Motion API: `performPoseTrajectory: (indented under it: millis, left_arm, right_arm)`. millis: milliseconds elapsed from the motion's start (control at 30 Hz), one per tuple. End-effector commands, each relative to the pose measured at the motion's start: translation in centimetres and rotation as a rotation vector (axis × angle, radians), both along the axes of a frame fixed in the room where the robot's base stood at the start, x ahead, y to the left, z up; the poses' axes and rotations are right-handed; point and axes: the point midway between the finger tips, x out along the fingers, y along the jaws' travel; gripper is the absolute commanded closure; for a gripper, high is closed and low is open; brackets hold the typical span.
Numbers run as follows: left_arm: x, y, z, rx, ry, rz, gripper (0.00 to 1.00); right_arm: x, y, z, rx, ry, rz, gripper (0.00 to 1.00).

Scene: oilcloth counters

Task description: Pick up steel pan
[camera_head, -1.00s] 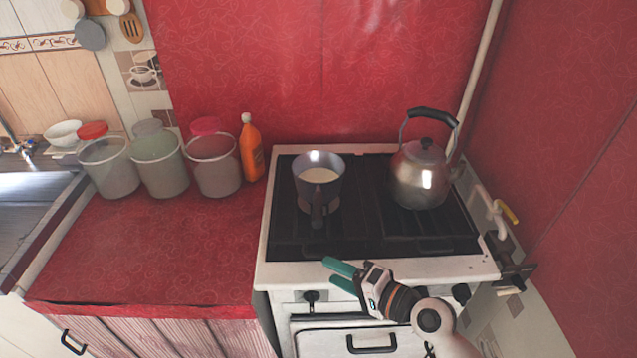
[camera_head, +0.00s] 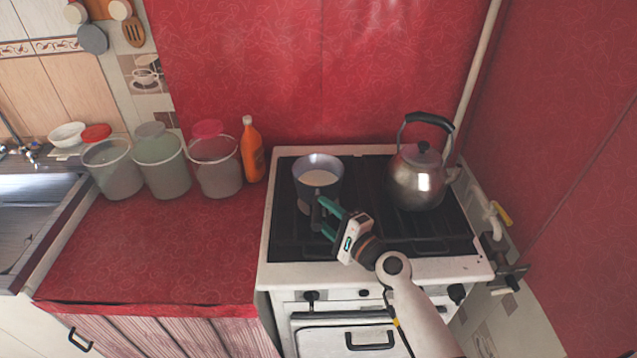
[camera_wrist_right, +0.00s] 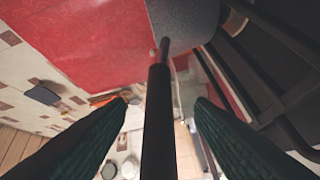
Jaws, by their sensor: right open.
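The steel pan (camera_head: 318,168) stands on the left side of the stove top with white contents inside. Its dark handle points towards the front. My right gripper (camera_head: 322,217) is open at the handle, its green fingers reaching in from the right. In the right wrist view the dark pan handle (camera_wrist_right: 159,115) runs between the two open green fingers (camera_wrist_right: 160,104), apart from both. The pan's grey side (camera_wrist_right: 185,18) shows at the top of that view. My left gripper is not in view.
A steel kettle (camera_head: 416,178) stands on the right of the stove (camera_head: 365,267). An orange bottle (camera_head: 252,150) and several grey buckets (camera_head: 161,168) line the back of the red counter (camera_head: 165,245). The counter's front is clear.

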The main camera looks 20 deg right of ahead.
Motion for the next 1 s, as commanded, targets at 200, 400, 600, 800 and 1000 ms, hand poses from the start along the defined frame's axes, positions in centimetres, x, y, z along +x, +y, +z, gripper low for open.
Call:
performPoseTrajectory:
  millis: [200,400,600,800,1000]
  left_arm:
    - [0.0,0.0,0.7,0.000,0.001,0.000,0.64]
    - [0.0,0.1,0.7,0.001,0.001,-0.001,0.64]
    - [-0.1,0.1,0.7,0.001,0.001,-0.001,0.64]
    - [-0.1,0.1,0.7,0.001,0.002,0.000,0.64]
    - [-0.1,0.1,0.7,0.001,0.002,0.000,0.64]
  right_arm:
    - [2.5,1.0,0.2,0.001,0.000,0.000,0.51]
    - [2.6,1.1,0.1,0.000,0.000,0.000,0.51]
    - [2.6,1.1,0.1,0.000,0.000,0.000,0.74]
    - [2.6,1.1,0.1,0.000,0.000,0.000,1.00]
    - [2.6,1.1,0.1,0.000,0.000,0.000,1.00]
